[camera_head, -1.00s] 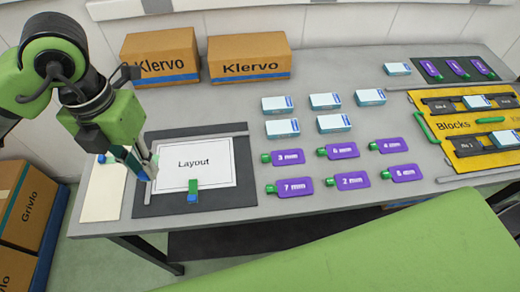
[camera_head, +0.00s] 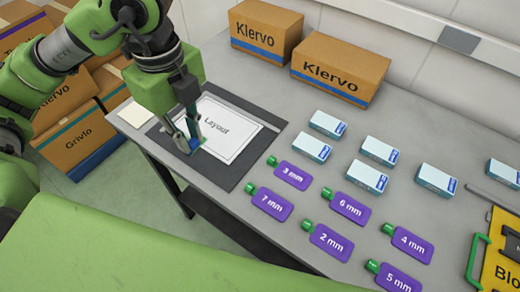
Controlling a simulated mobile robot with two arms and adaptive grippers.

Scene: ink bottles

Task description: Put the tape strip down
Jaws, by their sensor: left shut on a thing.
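My left gripper (camera_head: 188,141) points down at the near edge of the white Layout sheet (camera_head: 229,110), which lies on a dark mat (camera_head: 222,176). It is shut on a small blue and green tape strip (camera_head: 194,145) at its fingertips. The fingers hide much of the strip. I cannot tell whether the strip touches the sheet. My right gripper is not in view.
A cream pad (camera_head: 136,114) lies left of the mat. Purple tags (camera_head: 329,240) with green ends and several pale blue-white boxes (camera_head: 379,151) fill the table to the right. Two Klervo cartons (camera_head: 340,68) stand at the back. A yellow Blocks board (camera_head: 506,264) is at far right.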

